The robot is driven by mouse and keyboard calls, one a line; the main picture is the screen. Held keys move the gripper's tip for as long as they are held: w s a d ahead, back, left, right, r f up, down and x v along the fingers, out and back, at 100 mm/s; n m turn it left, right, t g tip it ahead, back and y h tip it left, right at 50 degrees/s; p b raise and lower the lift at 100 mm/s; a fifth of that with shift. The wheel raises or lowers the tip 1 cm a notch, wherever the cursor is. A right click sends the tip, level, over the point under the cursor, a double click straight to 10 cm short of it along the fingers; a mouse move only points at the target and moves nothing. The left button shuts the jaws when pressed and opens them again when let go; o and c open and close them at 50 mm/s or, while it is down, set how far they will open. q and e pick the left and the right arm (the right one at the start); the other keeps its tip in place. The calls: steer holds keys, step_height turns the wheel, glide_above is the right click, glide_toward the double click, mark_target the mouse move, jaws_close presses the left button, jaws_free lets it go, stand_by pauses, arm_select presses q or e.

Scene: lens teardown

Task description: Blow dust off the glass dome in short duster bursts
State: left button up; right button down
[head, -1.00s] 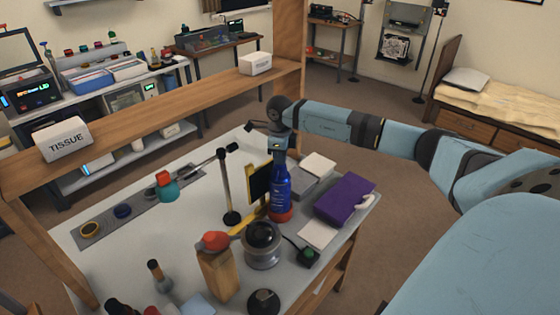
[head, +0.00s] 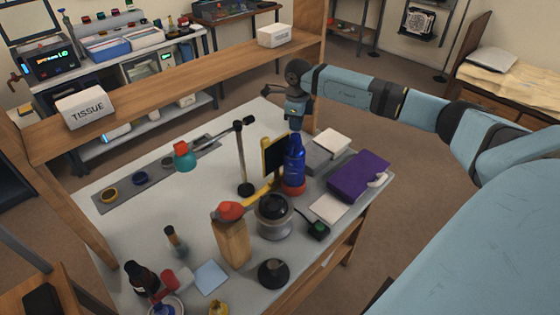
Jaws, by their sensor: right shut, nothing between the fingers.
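A dark, rounded glass dome (head: 273,207) sits in a grey metal ring holder near the middle of the bench. A blue can with a red base (head: 294,168), which looks like the duster, stands upright just behind it. My right gripper (head: 296,122) points down at the top of the can and is shut with nothing between its fingers. I cannot tell whether it touches the can. A red rubber bulb (head: 230,211) sits on a wooden block left of the dome. Dust on the dome is too small to make out. My left gripper is out of view.
A lamp stand (head: 242,160) and a dark yellow-framed panel (head: 275,155) stand behind the dome. A purple box (head: 358,176) lies right of it. Small bottles and a dark round piece (head: 273,272) stand in front. The bench's left middle is mostly clear.

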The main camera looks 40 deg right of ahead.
steer(key=shift+r+p, duration=1.3)
steer(key=shift+r, duration=1.2)
